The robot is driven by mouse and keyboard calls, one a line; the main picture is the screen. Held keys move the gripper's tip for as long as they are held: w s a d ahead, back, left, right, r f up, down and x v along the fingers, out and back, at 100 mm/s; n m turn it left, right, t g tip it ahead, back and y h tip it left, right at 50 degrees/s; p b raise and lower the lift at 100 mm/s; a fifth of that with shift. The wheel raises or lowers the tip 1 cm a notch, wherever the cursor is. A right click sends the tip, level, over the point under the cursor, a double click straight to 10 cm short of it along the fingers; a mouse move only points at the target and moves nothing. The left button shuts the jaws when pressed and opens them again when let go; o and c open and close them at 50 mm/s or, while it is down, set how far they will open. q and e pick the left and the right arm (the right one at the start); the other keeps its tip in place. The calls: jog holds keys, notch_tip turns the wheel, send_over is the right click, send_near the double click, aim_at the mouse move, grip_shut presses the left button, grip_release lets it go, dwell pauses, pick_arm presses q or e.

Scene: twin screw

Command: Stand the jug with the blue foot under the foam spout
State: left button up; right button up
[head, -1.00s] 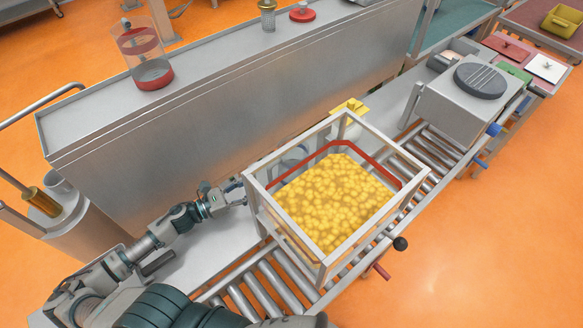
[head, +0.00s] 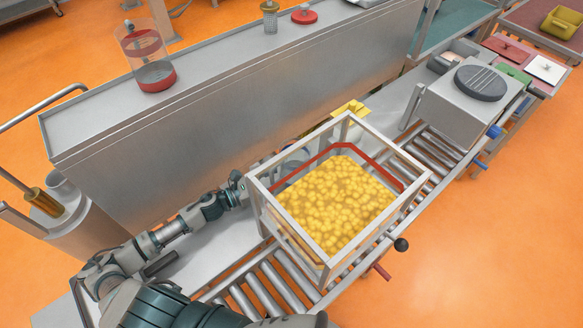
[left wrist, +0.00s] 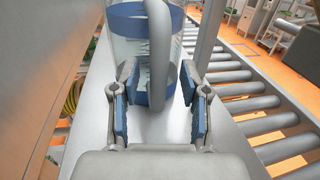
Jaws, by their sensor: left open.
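The jug with the blue foot shows in the left wrist view as a clear upright cylinder (left wrist: 129,45) with blue bands at top and bottom and a thick grey handle (left wrist: 160,50) facing me. In the head view the jug (head: 294,158) is mostly hidden behind the metal frame. My left gripper (head: 241,184) is at the jug's near side. In the left wrist view the left gripper (left wrist: 159,85) is open, with a blue-padded finger either side of the handle; I cannot tell whether they touch it. I cannot make out the foam spout for sure. My right gripper is not in view.
A metal frame (head: 348,255) around a bin of yellow pieces (head: 338,200) stands on the roller conveyor (head: 270,290), close right of my left gripper. A tall steel wall (head: 230,125) runs behind. A red-footed jug (head: 156,76) stands on its top. A yellow part (head: 349,108) is behind the frame.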

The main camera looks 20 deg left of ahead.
pick_arm(q)
jog(key=shift+a, duration=0.2)
jog(key=shift+a+f, duration=0.1)
jog(key=shift+a, duration=0.15)
grip_shut()
jog(key=shift+d+r, duration=0.2)
jog(key=shift+d, duration=0.2)
jog(key=r, duration=0.8)
jog(key=shift+a+r, duration=0.3)
jog(key=shift+r, duration=0.55)
jog(key=shift+s, duration=0.1)
